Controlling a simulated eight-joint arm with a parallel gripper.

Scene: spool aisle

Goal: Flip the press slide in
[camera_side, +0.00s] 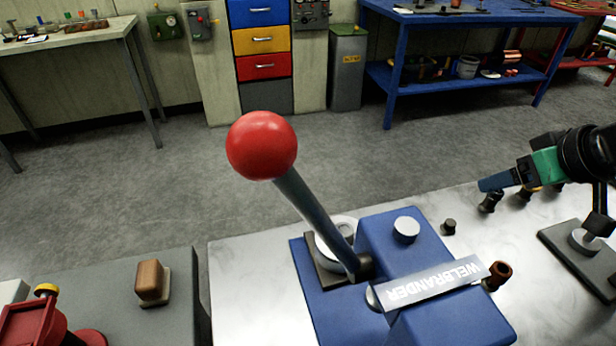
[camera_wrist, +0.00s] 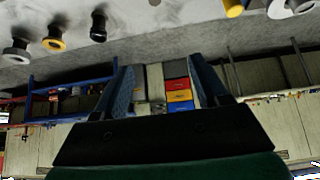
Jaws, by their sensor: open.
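A blue press (camera_side: 340,310) stands on the metal bench in the side view. Its plate reads WELBRANDER (camera_side: 430,285), upside down. A grey lever (camera_side: 318,220) with a big red ball (camera_side: 261,145) rises from the press and tilts to the upper left. I cannot tell which part is the slide. My gripper (camera_side: 492,183) is at the right, apart from the lever and above the bench. In the wrist view, my gripper (camera_wrist: 165,80) shows two blue fingers spread apart with nothing between them. The press is not clearly seen in the wrist view.
Several small dark spools stand at the bench's back right, and a black spool (camera_wrist: 98,26) and a yellow one (camera_wrist: 54,40) show in the wrist view. A brown block (camera_side: 150,281) sits on a grey surface at the left. Open floor lies behind the bench.

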